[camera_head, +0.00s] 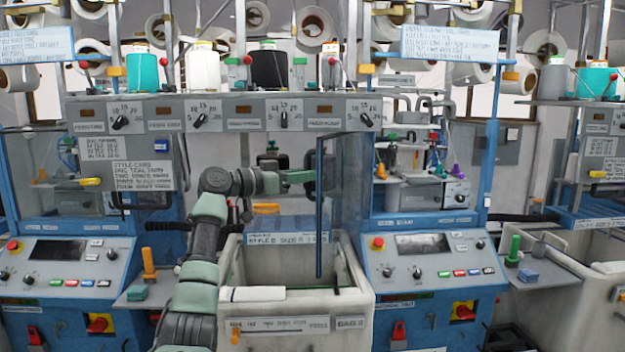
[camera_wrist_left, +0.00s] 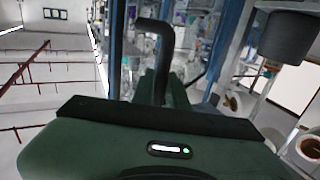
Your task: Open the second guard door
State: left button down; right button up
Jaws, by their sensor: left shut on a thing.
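The guard door (camera_head: 345,185) of the middle machine is a clear panel with a blue edge post. It stands at an angle, swung out from the machine front, with its post hanging over the bin below. My left gripper (camera_head: 302,176) reaches in from the left and meets the door near that post. In the left wrist view, the black bent door handle (camera_wrist_left: 158,35) runs down to the fingers (camera_wrist_left: 165,95), which are shut on it. The exact contact is partly hidden by the gripper body. My right gripper is not in view.
A light grey bin (camera_head: 350,300) stands below the door. Control panels (camera_head: 430,262) and (camera_head: 70,265) flank it, with knobs and buttons. Blue machine posts (camera_head: 490,170) stand at the right. A shelf of dials (camera_head: 225,113) and yarn cones is above.

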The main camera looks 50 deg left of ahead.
pick_arm(q)
jog(key=shift+s+a+r, duration=0.1)
jog(key=shift+a+r, duration=0.05)
jog(key=shift+a, duration=0.1)
jog(key=c, duration=1.5)
grip_release()
jog(key=shift+o, duration=0.5)
jog(key=shift+w+d+f, duration=0.15)
jog(key=shift+w+f, duration=0.15)
jog(key=shift+w, duration=0.3)
jog(key=s+a+b, duration=0.1)
jog(key=s+b, duration=0.3)
jog(key=s, duration=0.3)
jog(key=shift+s, duration=0.4)
